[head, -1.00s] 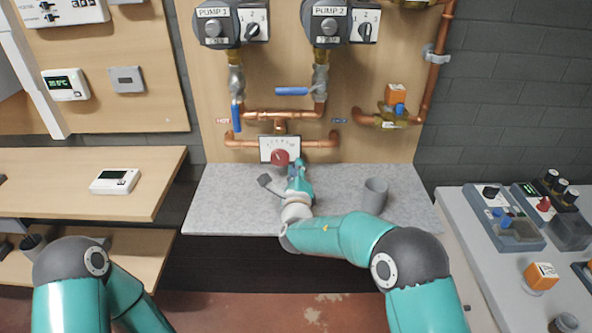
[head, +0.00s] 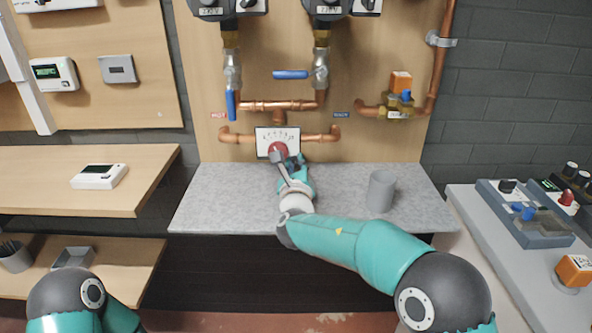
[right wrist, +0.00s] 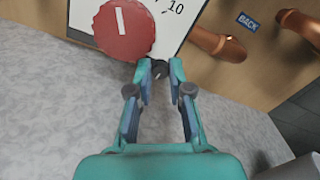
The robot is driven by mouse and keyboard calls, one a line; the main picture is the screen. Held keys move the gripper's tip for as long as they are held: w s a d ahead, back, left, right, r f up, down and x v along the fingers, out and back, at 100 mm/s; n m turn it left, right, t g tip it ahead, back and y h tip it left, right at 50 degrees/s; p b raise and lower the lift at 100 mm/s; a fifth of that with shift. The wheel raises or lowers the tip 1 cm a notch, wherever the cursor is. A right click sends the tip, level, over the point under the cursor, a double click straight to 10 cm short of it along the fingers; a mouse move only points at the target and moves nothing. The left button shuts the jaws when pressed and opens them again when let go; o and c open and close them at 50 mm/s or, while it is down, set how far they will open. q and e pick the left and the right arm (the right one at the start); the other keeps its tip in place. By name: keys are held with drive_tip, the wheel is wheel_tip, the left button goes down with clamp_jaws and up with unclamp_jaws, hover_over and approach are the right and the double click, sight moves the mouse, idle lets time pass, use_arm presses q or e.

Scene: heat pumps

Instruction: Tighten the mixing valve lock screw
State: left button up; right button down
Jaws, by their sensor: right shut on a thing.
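The mixing valve has a white scale plate (head: 291,135) and a round red knob (right wrist: 125,30), low on the wooden wall panel. A small dark lock screw (right wrist: 160,69) shows at the plate's lower edge in the right wrist view, to the right of and below the knob. My right gripper (right wrist: 158,72) reaches it from below, its fingertips shut on the screw. In the head view the right gripper (head: 294,163) partly covers the knob, and the screw is hidden. Only links of my left arm show at the lower left; the left gripper is out of view.
Copper pipes (head: 235,139) flank the valve, and a blue lever (head: 290,75) sits above. A grey cup (head: 381,191) stands on the grey shelf (head: 225,195) right of my right arm. A bench with control boxes (head: 525,215) is at the far right.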

drive_tip(key=shift+a+f, duration=0.1)
drive_tip(key=shift+f, duration=0.1)
drive_tip(key=c, duration=1.1)
unclamp_jaws()
drive_tip(key=shift+r, duration=0.1)
drive_tip(key=shift+s, duration=0.1)
drive_tip(key=s, duration=1.1)
drive_tip(key=shift+s, duration=0.4)
